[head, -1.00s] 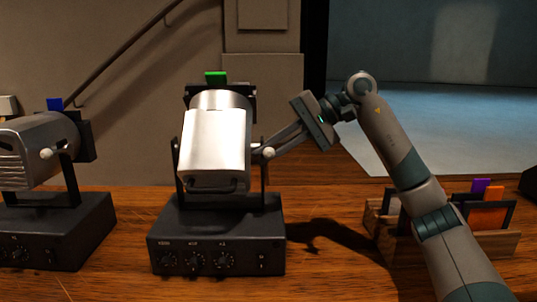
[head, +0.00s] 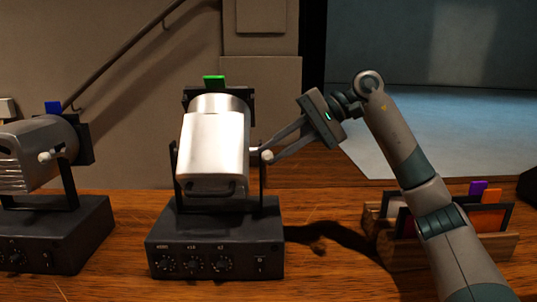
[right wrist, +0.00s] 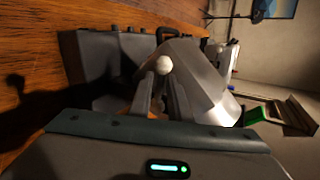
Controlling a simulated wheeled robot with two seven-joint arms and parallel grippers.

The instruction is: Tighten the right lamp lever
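The right lamp (head: 213,145) is a silver housing with a green tab, held in a dark yoke on a black control box (head: 214,243). Its lever has a white round knob (head: 267,156) on the lamp's right side; the knob also shows in the right wrist view (right wrist: 164,64). My right gripper (head: 271,153) reaches in from the right, its fingertips at the knob. In the right wrist view its two fingers (right wrist: 161,80) stand apart with a gap between them, just short of the knob. I cannot tell whether they touch the lever. My left gripper is out of view.
A second lamp (head: 38,152) with a blue tab stands at the left on its own box. A wooden rack (head: 400,252) with coloured framed cards is at the right, behind my right arm. The wooden desk (head: 318,285) is bare between box and rack.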

